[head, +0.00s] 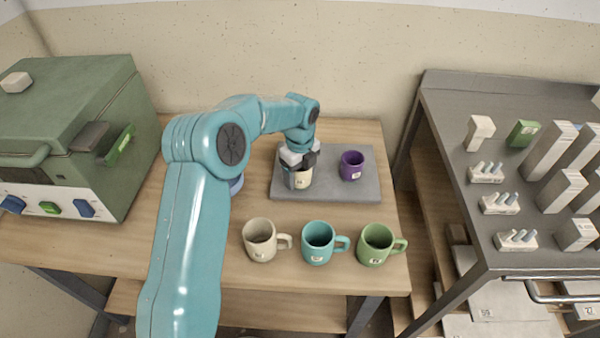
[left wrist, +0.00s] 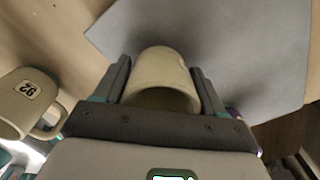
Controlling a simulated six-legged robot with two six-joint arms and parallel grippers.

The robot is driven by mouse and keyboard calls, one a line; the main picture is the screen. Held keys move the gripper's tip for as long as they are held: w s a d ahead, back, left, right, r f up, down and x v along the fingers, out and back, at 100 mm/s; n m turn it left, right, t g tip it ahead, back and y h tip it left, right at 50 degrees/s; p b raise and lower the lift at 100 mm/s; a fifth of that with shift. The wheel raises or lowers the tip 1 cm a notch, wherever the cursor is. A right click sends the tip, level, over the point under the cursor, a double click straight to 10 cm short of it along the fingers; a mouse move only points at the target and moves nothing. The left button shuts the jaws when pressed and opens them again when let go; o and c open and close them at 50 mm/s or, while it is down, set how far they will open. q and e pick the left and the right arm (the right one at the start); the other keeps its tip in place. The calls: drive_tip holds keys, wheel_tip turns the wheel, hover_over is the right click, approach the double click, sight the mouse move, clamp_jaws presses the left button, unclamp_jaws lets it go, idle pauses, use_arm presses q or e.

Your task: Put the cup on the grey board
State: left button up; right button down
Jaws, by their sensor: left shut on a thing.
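The grey board (head: 345,191) lies flat on the wooden table. My left gripper (head: 300,172) is shut on a cream cup (head: 302,181) over the left part of the board. In the left wrist view the cream cup (left wrist: 163,82) sits between the two fingers, with the board (left wrist: 225,50) behind it. I cannot tell whether the cup's base touches the board. A purple cup (head: 351,165) stands on the right part of the board. My right gripper is not in view.
A beige mug (head: 260,240), a teal mug (head: 319,242) and a green mug (head: 376,244) stand in a row in front of the board. A green machine (head: 75,130) is at the left. A dark metal table (head: 450,130) with blocks is at the right.

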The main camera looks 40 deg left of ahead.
use_arm(q)
drive_tip(key=o, duration=1.2)
drive_tip(key=shift+f, duration=0.15)
drive_tip(key=shift+c, duration=0.2)
wheel_tip(320, 180, up, 12)
drive_tip(key=p, duration=0.1)
drive_tip(key=shift+r, duration=0.2)
